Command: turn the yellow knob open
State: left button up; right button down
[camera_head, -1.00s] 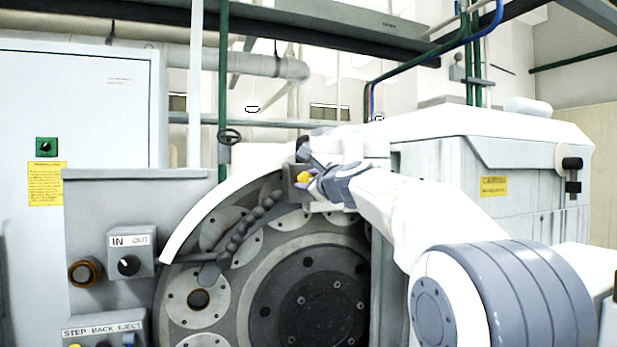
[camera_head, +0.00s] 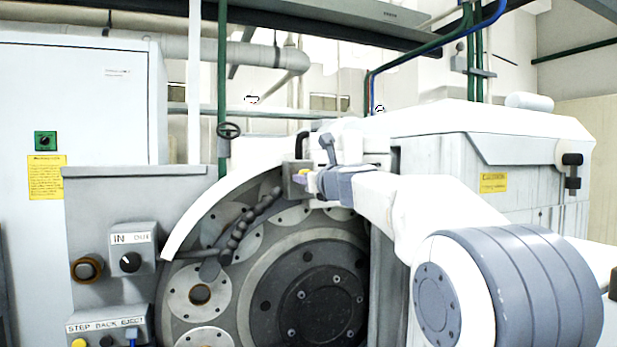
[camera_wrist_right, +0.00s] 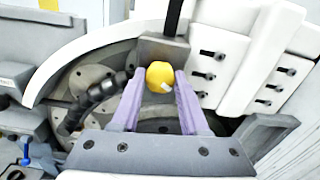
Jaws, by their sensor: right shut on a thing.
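The yellow knob (camera_wrist_right: 160,76) sits on the grey block (camera_wrist_right: 163,50) at the top of the ring grinder. In the right wrist view the two pale purple fingers of my right gripper (camera_wrist_right: 157,80) reach it from both sides and are shut on it. In the head view the knob (camera_head: 303,172) is mostly hidden by my right gripper (camera_head: 306,180), whose arm comes in from the right. A light mark shows on the knob's lower right face in the wrist view. My left gripper is not in view.
A black segmented hose (camera_head: 240,228) curves down left of the block. The grinder's round face (camera_head: 320,300) lies below, and a white housing (camera_head: 490,140) stands to the right. A control box with a black IN/OUT switch (camera_head: 130,262) is at the left.

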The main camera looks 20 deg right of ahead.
jog(key=shift+f, duration=0.15)
jog(key=shift+c, duration=2.1)
grip_release()
jog(key=shift+s, duration=0.1)
jog(key=s+b, duration=0.2)
jog(key=s, duration=0.8)
jog(key=shift+s+d+b, duration=0.15)
jog(key=shift+d+b, duration=0.05)
jog(key=shift+b, duration=0.15)
jog(key=shift+a, duration=0.1)
